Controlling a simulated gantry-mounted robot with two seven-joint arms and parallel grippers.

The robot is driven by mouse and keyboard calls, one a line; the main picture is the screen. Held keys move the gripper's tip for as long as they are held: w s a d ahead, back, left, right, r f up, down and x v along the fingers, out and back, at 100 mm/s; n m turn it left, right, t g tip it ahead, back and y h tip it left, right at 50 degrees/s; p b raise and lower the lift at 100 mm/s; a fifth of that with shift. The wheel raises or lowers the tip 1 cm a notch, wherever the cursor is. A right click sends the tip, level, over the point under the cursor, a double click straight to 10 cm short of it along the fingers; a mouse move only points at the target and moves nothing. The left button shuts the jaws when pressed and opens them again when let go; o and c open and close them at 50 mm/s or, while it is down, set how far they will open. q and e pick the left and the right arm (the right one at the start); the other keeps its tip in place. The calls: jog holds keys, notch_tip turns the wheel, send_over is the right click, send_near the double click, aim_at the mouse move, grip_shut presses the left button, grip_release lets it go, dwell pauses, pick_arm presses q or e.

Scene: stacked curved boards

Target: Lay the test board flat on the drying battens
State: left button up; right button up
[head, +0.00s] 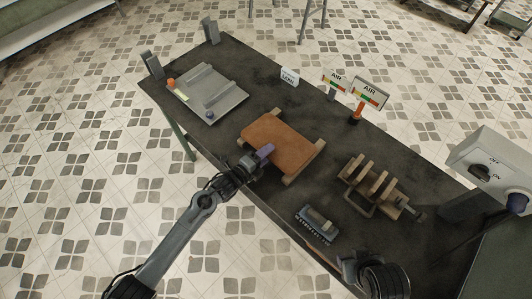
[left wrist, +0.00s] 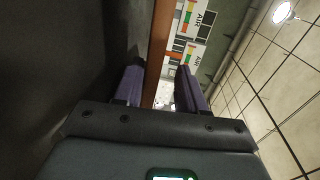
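The test board (head: 282,142) is an orange-brown panel lying over the pale wooden drying battens (head: 291,180), whose ends stick out past it. It looks about level with the table. My left gripper (head: 264,151) is at the board's near left edge. In the left wrist view the board (left wrist: 159,45) shows edge-on between the purple fingers of my left gripper (left wrist: 157,86). A gap shows between the board and the right-hand finger; the left-hand finger is close to it, contact unclear. A dark part that seems to be my right gripper (head: 362,272) is at the bottom; its fingers are unclear.
A grey plate (head: 213,93) lies at the table's far left. A slotted wooden rack (head: 372,184) stands right of the board, with a dark brush-like block (head: 316,224) nearer. AIR signs (head: 369,92) stand behind. A switch box (head: 493,165) is at right.

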pick_arm(q)
jog(key=shift+f+b, duration=1.15)
jog(key=shift+f, duration=0.3)
pick_arm(e)
jog(key=shift+f, duration=1.25)
pick_arm(q)
jog(key=shift+s+a+r+p, duration=0.2)
jog(key=shift+s+a+p, duration=0.25)
jog(key=shift+p, duration=0.1)
pick_arm(e)
jog(key=shift+r, duration=0.55)
pick_arm(q)
jog(key=shift+p+v, duration=1.4)
jog(key=shift+v, duration=0.7)
pick_arm(e)
jog(key=shift+a+r, duration=0.1)
jog(key=shift+r, duration=1.3)
pick_arm(q)
jog(key=shift+f, duration=0.1)
jog(key=o, duration=0.6)
jog(key=shift+c, duration=0.2)
jog(key=shift+s+a, duration=0.1)
jog(key=shift+s, duration=0.1)
